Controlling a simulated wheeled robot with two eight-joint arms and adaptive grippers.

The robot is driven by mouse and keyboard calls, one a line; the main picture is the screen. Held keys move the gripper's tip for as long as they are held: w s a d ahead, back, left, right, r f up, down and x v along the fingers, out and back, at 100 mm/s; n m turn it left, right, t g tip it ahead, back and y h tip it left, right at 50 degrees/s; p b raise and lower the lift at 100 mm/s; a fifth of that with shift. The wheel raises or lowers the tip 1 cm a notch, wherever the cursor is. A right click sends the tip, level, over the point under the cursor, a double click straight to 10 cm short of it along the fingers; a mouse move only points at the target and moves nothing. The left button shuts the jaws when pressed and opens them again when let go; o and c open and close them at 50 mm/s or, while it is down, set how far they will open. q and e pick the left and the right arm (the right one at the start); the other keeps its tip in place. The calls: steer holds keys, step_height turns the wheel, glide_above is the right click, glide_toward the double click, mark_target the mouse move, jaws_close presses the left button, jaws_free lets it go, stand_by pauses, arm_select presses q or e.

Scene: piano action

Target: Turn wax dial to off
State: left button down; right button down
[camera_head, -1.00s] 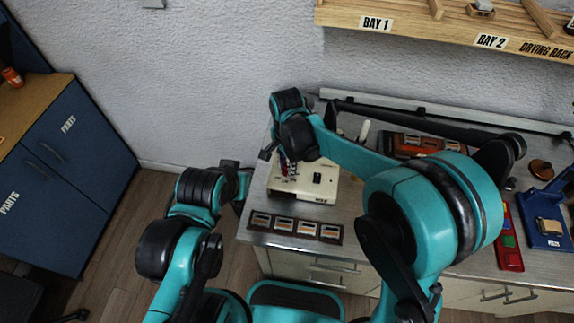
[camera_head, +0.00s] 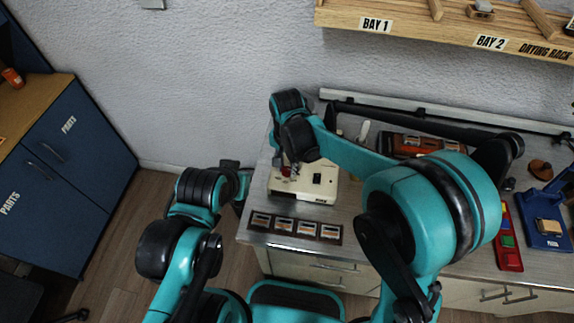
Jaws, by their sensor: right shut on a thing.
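The wax unit (camera_head: 318,190) is a cream box on the left part of the bench, with a black switch (camera_head: 317,179) on its top. A small red part (camera_head: 286,171) shows at its left, under my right gripper (camera_head: 284,165). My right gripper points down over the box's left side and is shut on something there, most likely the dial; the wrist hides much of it. The dial's marking cannot be read. My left gripper (camera_head: 240,192) hangs left of the bench's front left corner, apart from the box; its fingers are too dark to read.
A dark strip with several framed cards (camera_head: 295,227) lies along the bench's front edge. An orange tool (camera_head: 420,144), a red tray with coloured pads (camera_head: 507,240) and a blue stand (camera_head: 544,232) are to the right. The wooden drying rack (camera_head: 455,30) is on the wall.

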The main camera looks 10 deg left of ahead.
steer(key=n, duration=0.5)
steer(key=shift+n, duration=0.3)
steer(key=n, duration=1.5)
steer(key=shift+n+p, duration=0.3)
steer(key=shift+n, duration=0.4)
steer(key=c, duration=1.2)
jaws_free()
